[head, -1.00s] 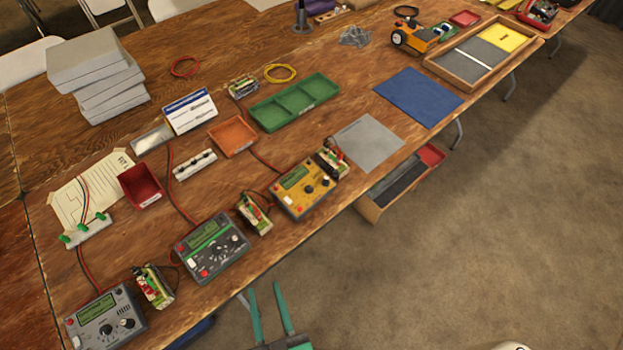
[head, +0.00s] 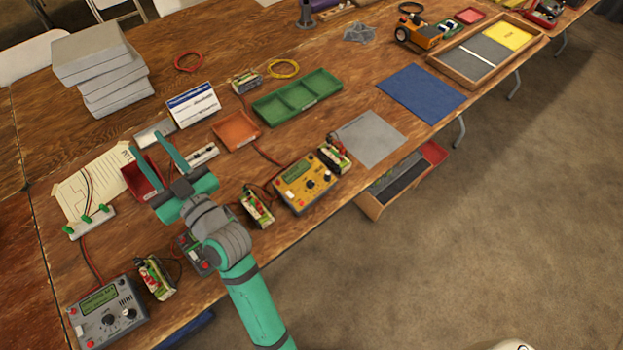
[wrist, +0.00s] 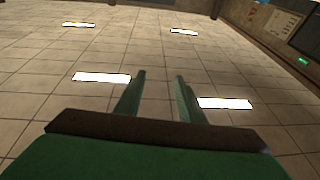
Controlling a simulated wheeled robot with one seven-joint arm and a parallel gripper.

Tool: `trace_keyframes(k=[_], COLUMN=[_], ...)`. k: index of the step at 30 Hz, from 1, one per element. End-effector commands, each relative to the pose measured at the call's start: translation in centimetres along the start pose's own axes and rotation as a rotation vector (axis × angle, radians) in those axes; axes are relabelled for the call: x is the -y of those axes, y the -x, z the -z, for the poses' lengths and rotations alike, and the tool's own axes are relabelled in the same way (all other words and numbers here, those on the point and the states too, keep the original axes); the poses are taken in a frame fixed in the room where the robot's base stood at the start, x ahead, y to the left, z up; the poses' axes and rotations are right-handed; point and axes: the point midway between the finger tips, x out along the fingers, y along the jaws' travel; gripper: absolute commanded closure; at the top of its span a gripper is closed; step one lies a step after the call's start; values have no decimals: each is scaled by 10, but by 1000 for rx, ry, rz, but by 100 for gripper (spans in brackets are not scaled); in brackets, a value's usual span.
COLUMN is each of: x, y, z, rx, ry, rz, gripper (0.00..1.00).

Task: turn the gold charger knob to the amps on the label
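The gold charger (head: 309,184) sits near the table's front edge in the head view, with a small screen at its upper left. Its dark knob (head: 311,184) is near the middle of its face; the setting is too small to read. My gripper (head: 152,148) is open and empty, raised over the table to the left of the gold charger, fingers pointing to the back.
A grey charger (head: 105,312) is at the front left; another grey charger (head: 192,256) is mostly hidden by my arm. Battery packs (head: 256,206) stand beside the chargers. A green tray (head: 297,97), orange tray (head: 236,131) and grey mat (head: 369,138) lie around the gold charger.

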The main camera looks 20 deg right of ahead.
Motion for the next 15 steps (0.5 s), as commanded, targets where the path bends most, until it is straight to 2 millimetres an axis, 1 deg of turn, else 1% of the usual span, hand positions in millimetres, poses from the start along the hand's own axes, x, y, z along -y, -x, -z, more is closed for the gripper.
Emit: trace_keyframes(k=[1, 3, 7, 11, 15], x=[0, 5, 14, 22, 24], y=[-13, -26, -46, -59, -64], z=[11, 19, 30, 33, 25], rx=[-8, -8, 5, 38, 96], ry=[44, 98, 211, 334, 474], rz=[41, 101, 212, 325, 444], gripper=[65, 65, 65, 65, 65])
